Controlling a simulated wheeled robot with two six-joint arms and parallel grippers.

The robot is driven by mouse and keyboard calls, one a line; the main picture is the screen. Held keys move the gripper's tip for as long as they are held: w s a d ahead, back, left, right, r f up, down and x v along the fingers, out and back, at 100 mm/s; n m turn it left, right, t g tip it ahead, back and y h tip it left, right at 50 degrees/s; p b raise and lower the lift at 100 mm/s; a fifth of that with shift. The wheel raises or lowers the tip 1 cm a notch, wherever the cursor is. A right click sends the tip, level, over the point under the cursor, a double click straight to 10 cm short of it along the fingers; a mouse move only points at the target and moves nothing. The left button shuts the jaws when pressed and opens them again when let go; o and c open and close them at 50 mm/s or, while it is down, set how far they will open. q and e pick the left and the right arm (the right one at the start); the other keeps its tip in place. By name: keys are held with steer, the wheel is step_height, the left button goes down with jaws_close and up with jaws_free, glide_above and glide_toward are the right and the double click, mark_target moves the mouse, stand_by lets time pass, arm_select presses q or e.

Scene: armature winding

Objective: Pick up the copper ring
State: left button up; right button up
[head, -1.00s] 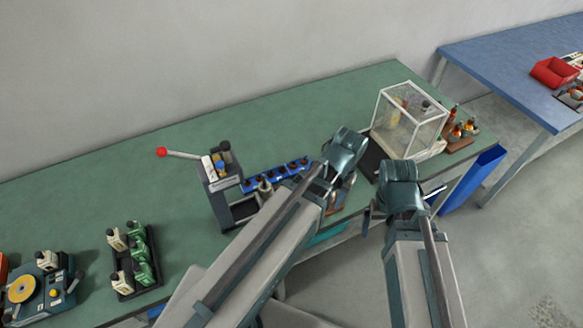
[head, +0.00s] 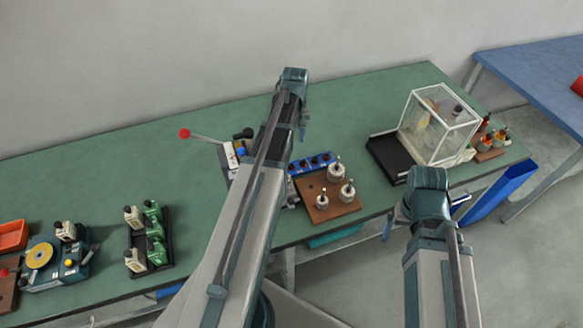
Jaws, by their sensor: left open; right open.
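I cannot make out a copper ring for certain in the head view. A yellow disc (head: 40,255) lies on a teal device at the far left, and I cannot tell whether it is metal. My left gripper (head: 304,126) is open over the bench, behind the wooden board with metal parts. Its arm hides part of the lever press. My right gripper (head: 408,211) is open near the bench's front edge at the right, and its fingers are mostly hidden by its own wrist. I see nothing held in either gripper.
A wooden board (head: 316,213) carries several metal parts beside a blue holder (head: 316,161). A clear box (head: 440,122) stands by a black tray (head: 383,160). A black rack (head: 163,253) holds green and cream parts. The back left of the green bench (head: 90,170) is clear.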

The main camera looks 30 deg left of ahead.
arm_select(q)
steer(key=b, duration=0.9)
glide_above(291, 168)
steer(key=f, duration=0.8)
steer(key=shift+w+d+f, duration=0.1)
steer(key=shift+d+f, duration=0.15)
steer(key=shift+f, duration=0.15)
steer(key=f+b, duration=0.5)
steer(key=shift+a+f, duration=0.1)
steer(key=shift+a, duration=0.1)
jaws_close()
